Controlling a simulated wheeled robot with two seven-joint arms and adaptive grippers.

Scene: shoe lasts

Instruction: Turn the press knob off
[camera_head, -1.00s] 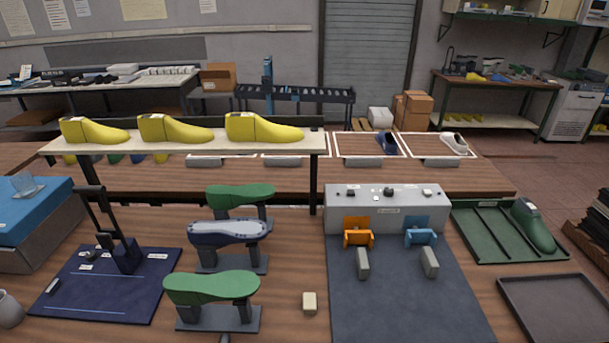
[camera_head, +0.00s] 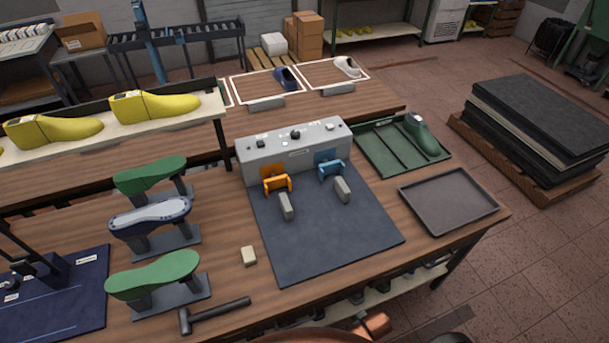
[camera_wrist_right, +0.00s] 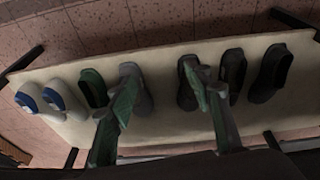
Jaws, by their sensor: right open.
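The press is a grey box (camera_head: 265,157) at the back of a dark mat, in the middle of the head view. A black knob (camera_head: 295,134) stands on its top among small switches; its setting is too small to read. An orange clamp (camera_head: 277,183) and a blue clamp (camera_head: 331,170) sit at its front. My right gripper (camera_wrist_right: 160,95) shows in the right wrist view, its two fingers apart and empty, above a pale shelf (camera_wrist_right: 160,125) of shoes. It is away from the press. My left gripper is not in view.
Green lasts on stands (camera_head: 150,275) and a hammer (camera_head: 215,314) are left of the mat. A small pale block (camera_head: 249,256) lies beside it. A green tray (camera_head: 375,158) and an empty dark tray (camera_head: 448,201) are to the right. Yellow lasts (camera_head: 155,105) stand on a raised shelf.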

